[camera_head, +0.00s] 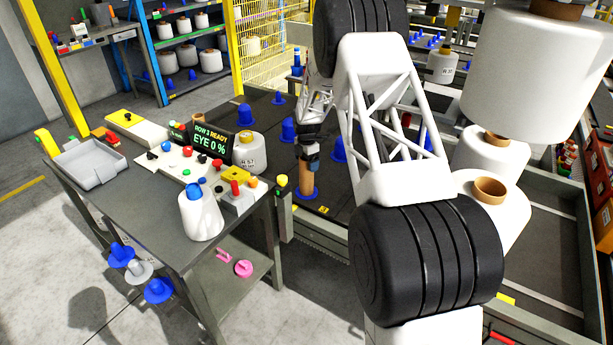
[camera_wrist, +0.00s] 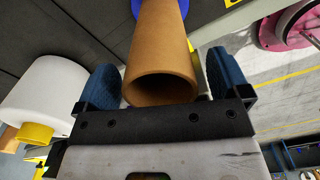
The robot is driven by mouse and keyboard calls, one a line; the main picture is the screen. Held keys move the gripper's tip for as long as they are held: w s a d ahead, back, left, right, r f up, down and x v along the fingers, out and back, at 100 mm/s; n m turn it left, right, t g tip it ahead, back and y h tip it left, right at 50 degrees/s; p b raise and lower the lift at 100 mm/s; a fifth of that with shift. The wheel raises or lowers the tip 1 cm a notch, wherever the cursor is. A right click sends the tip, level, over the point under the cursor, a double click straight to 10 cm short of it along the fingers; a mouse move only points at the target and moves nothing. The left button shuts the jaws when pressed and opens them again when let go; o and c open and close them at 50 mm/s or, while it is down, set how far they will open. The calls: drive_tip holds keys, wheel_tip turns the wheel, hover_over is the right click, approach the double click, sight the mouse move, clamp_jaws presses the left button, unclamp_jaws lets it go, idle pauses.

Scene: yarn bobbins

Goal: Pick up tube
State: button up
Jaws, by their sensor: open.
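A brown cardboard tube (camera_head: 306,183) stands upright on a blue peg base (camera_head: 306,194) on the dark deck. Its upper end is partly hidden by my gripper (camera_head: 310,163) in the head view. In the wrist view the tube (camera_wrist: 165,45) shows its open round end toward the camera. The two blue finger pads of my gripper (camera_wrist: 164,82) lie on either side of this end. The left pad shows a gap to the tube. The right pad is close to it, and I cannot tell whether it touches. The gripper is open.
A white yarn bobbin (camera_head: 250,153) stands left of the tube, and another (camera_head: 200,215) stands on the grey workbench (camera_head: 150,205). Several blue pegs, such as one behind (camera_head: 288,130), stand on the deck. Large white bobbins (camera_head: 535,75) stand at right. A pink flanged part (camera_wrist: 280,28) shows in the wrist view.

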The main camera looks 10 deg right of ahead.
drive_tip(key=shift+f, duration=0.6)
drive_tip(key=shift+c, duration=0.2)
drive_tip(key=c, duration=1.2)
